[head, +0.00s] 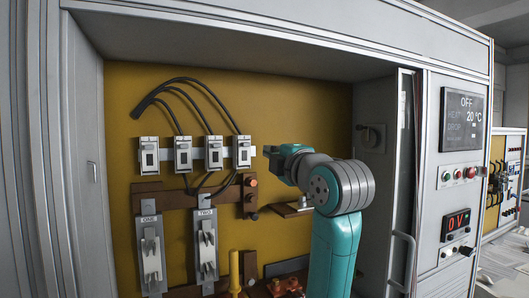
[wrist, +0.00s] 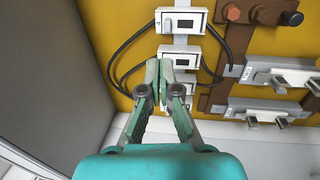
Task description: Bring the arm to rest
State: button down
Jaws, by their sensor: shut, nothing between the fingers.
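My arm (head: 335,250) is teal and grey. It rises from the bottom of the head view, to the right of the cabinet's middle, and bends left at a grey joint in front of the yellow back panel. In the wrist view my gripper (wrist: 168,74) points up the picture. Its green fingertips are together with nothing held between them. The fingertips overlap the lower edge of a white switch module in that view. I cannot tell how far apart they are in depth. In the head view the fingers are not clearly visible.
Several switch modules (head: 183,154) with black cables line the yellow panel (head: 285,100). Below are fuse holders labelled ONE (head: 150,255) and TWO (head: 206,245). A yellow upright handle (head: 234,272) stands low. The control panel (head: 460,170) on the right reads OFF, 20 °C and 0 V.

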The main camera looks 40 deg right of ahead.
jog(key=shift+s+a, duration=0.25)
jog(key=shift+s, duration=0.45)
